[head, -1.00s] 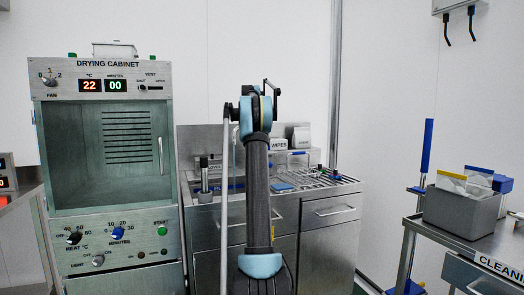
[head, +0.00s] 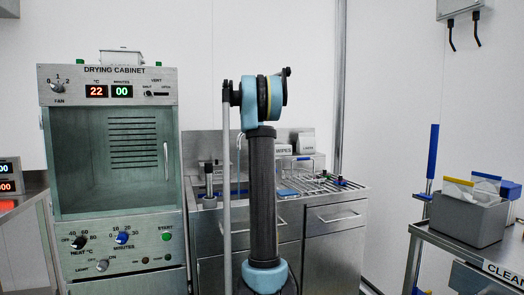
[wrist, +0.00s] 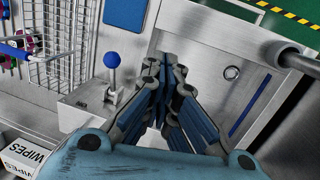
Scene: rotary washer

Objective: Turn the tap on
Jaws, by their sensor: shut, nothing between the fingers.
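In the wrist view a lever with a blue ball knob (wrist: 111,60) stands on a small steel block (wrist: 85,108); it looks like the tap's handle. My gripper (wrist: 165,66) is shut and empty, with its blue-padded fingers close together over the steel surface. It is to the right of the knob in the picture, apart from it. A thick grey metal tube (wrist: 286,52) reaches in at upper right; I cannot tell if it is the spout.
A wipes box (wrist: 22,158) and a wire basket (wrist: 72,40) are left of my gripper in the wrist view. The drying cabinet (head: 110,72) stands left of the sink unit. A cart with a grey bin (head: 466,219) stands at right, with open floor between.

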